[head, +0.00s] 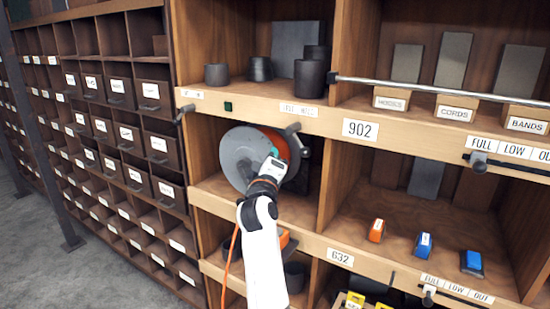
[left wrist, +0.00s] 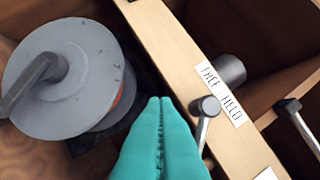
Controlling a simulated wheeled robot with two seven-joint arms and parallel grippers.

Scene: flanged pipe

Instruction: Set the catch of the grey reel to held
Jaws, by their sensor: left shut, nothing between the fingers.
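The grey reel (head: 240,155) has a grey disc face and an orange part behind it, and stands in the compartment below the shelf edge marked 902. In the left wrist view the reel (left wrist: 88,62) is at the left, with a dark crank on its face. The catch (head: 292,128) is a small lever on the shelf edge under a FREE HELD label; it shows in the left wrist view (left wrist: 207,106), its lower part beside the fingers. I cannot tell which word it points to. My left gripper (head: 275,154), with teal fingers (left wrist: 160,105), is shut and empty, in front of the reel near the catch.
A metal rail (head: 440,88) runs along the shelf edge to the right. Dark pots (head: 260,69) stand on the shelf above. Small orange and blue blocks (head: 424,245) stand in the lower right compartment. Labelled drawers (head: 120,94) fill the left.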

